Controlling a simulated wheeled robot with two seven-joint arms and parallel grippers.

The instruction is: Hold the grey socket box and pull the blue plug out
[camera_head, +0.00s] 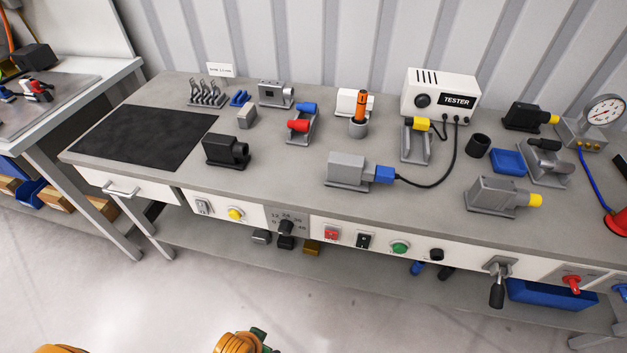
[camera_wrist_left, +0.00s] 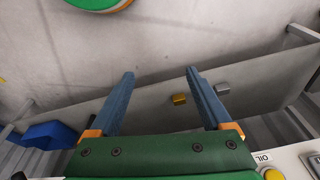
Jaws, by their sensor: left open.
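The grey socket box (camera_head: 348,169) stands on its base plate in the middle of the bench, in the head view. The blue plug (camera_head: 383,175) sits in its right side. A black cable (camera_head: 433,184) runs from the plug in a loop to the white tester (camera_head: 440,94). My left gripper (camera_wrist_left: 159,73) is open and empty in the left wrist view, above the floor and lower shelf in front of the bench. It is away from the box and plug, which that view does not show. My right gripper is not in view.
Right of the plug stands another grey box (camera_head: 492,196) with a yellow plug. Switches and knobs line the bench's front panel (camera_head: 295,224).

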